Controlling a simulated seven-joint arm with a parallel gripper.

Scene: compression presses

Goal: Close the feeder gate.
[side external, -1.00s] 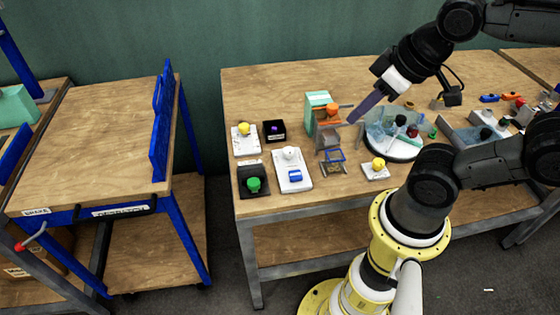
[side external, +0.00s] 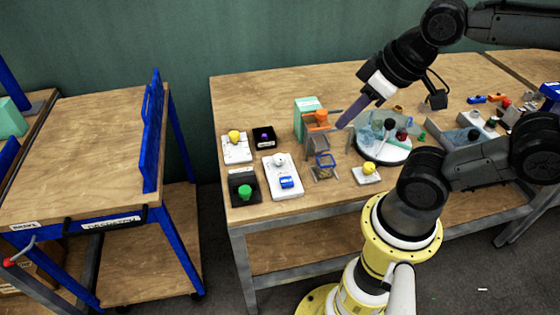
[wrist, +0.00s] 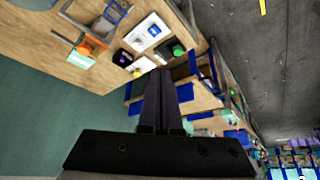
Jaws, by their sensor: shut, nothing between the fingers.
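A teal box (side external: 304,113) with an orange part (side external: 321,117) and a grey block in front (side external: 324,140) stands near the middle of the table; it looks like the feeder, but I cannot make out which part is the gate or how it stands. The teal box also shows at the upper left of the wrist view (wrist: 79,61), with its orange part (wrist: 84,48). My gripper (side external: 341,125) is shut and empty, its purple fingers pointing down and left, just right of the orange part in the side view. Contact cannot be told. Its fingers (wrist: 162,72) also show in the wrist view.
A round clear-walled dish (side external: 383,150) stands right of the feeder. A blue-framed stand (side external: 324,164) and a yellow-knobbed block (side external: 367,173) are in front. Several button boxes, including a green one (side external: 244,191), lie left. A blue-railed cart (side external: 95,150) stands farther left.

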